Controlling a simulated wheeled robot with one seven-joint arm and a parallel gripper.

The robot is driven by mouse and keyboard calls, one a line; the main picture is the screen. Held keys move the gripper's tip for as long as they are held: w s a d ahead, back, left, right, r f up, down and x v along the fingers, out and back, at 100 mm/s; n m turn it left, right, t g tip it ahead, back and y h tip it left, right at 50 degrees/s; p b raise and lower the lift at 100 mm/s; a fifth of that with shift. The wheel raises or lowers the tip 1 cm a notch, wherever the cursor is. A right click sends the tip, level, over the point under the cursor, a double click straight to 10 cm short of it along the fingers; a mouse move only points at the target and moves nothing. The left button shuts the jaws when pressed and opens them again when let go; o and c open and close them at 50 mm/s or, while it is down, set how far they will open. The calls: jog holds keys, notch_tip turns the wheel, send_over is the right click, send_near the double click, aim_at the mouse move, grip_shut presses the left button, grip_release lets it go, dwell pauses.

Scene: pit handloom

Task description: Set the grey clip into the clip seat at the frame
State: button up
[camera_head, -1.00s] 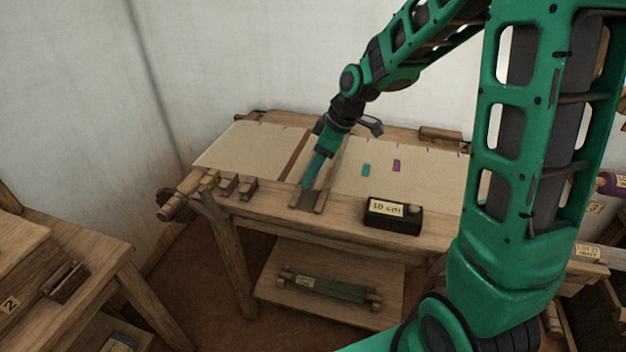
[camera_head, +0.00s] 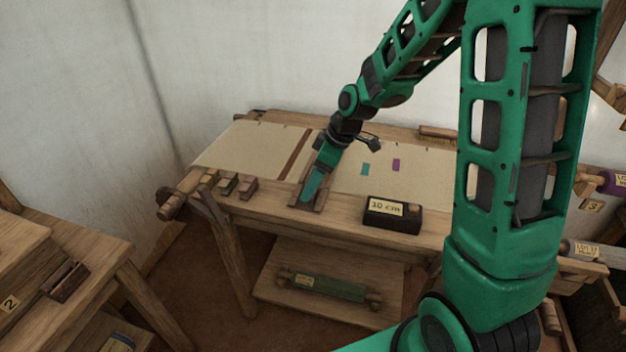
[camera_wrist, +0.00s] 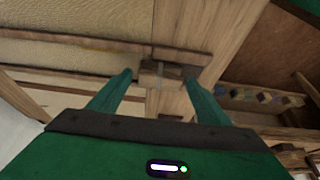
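My gripper (camera_head: 307,198) is low over the front beam of the wooden loom frame (camera_head: 350,212), tilted downward. In the wrist view my gripper (camera_wrist: 159,76) has its two green fingers spread wide apart. Between and beyond the fingertips is a small wooden seat-like block (camera_wrist: 148,82) at the frame, with a small grey piece (camera_wrist: 160,68) at it. This may be the grey clip in its seat, but it is too small to tell how it sits. In the head view my fingers and wrist hide most of that spot. I see no contact between fingers and grey piece.
A black box labelled 10 cm (camera_head: 393,214) stands on the front beam to the right. Teal (camera_head: 365,169) and purple (camera_head: 396,165) tabs lie on the cloth. A shelf below holds a green roller (camera_head: 328,288).

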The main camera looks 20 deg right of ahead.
jog(key=shift+r, duration=0.1)
jog(key=v, duration=1.2)
jog(key=s+d+m+g+h, duration=0.1)
jog(key=s+d+m, duration=0.3)
jog(key=s, duration=0.5)
jog(key=s+d+m+g+h, duration=0.1)
jog(key=s+d+m, duration=0.4)
jog(key=s, duration=0.5)
jog(key=s+d+m+h, duration=0.1)
jog(key=s+d+m, duration=0.4)
jog(key=s+m, duration=0.3)
jog(key=shift+s+f+g, duration=0.4)
jog(key=shift+s+f, duration=0.05)
jog(key=shift+s, duration=0.45)
jog(key=shift+w+f+h, duration=0.25)
jog(key=shift+w+h, duration=0.05)
jog(key=shift+w, duration=0.4)
